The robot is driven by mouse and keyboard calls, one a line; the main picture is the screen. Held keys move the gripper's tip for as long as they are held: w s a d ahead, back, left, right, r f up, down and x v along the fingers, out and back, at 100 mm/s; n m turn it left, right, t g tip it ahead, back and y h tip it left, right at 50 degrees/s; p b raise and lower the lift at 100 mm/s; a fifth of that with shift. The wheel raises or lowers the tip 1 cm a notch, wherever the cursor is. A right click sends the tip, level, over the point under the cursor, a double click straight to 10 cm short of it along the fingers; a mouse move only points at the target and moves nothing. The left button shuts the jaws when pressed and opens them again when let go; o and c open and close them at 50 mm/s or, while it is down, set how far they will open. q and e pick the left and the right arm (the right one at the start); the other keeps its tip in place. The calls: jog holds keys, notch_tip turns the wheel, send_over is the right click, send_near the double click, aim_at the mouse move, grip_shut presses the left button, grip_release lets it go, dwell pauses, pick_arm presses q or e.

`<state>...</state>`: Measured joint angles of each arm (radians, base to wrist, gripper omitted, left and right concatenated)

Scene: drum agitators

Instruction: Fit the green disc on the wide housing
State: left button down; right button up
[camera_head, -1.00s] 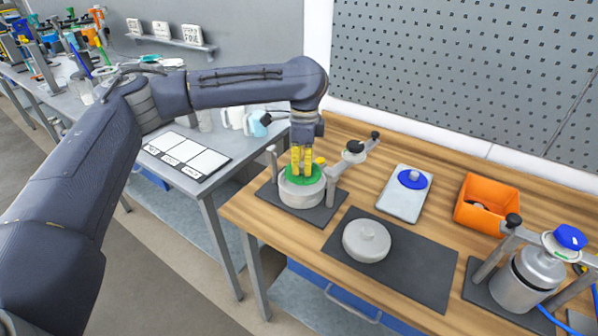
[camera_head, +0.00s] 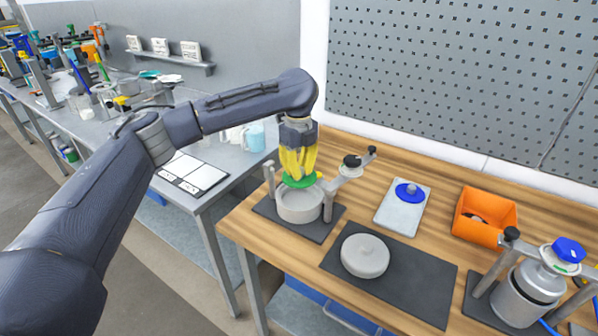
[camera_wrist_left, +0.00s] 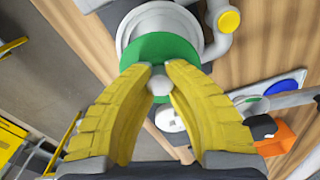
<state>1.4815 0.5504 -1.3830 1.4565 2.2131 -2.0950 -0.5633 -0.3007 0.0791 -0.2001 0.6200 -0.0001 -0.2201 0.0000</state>
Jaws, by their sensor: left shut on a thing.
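The green disc (camera_head: 300,181) has a pale knob on top. My left gripper (camera_head: 298,173) is shut on that knob, which shows between the yellow fingertips in the left wrist view (camera_wrist_left: 159,82). The wide grey housing (camera_head: 299,209) stands on a dark plate at the left of the wooden bench, between metal posts. The disc is over the back part of its opening and looks slightly tilted; the front of the opening shows below it. I cannot tell whether disc and rim touch. In the left wrist view the disc (camera_wrist_left: 150,50) overlaps the housing's round rim (camera_wrist_left: 128,28).
A swing arm with a black knob (camera_head: 352,161) stands just right of the housing. A grey lid (camera_head: 365,256) lies on a dark mat (camera_head: 415,280). A blue disc (camera_head: 410,194) on a pale board, an orange bin (camera_head: 485,216) and a silver vessel (camera_head: 525,292) are further right.

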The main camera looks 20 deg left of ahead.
aim_at(299, 201)
pick_arm(q)
jog(key=shift+f, duration=3.65)
jog(key=shift+f, duration=0.85)
jog(key=c, duration=1.3)
grip_release()
jog(key=shift+c, duration=0.2)
notch_tip(299, 201, up, 12)
jog(key=shift+a, duration=0.15)
jog(key=shift+w, duration=0.1)
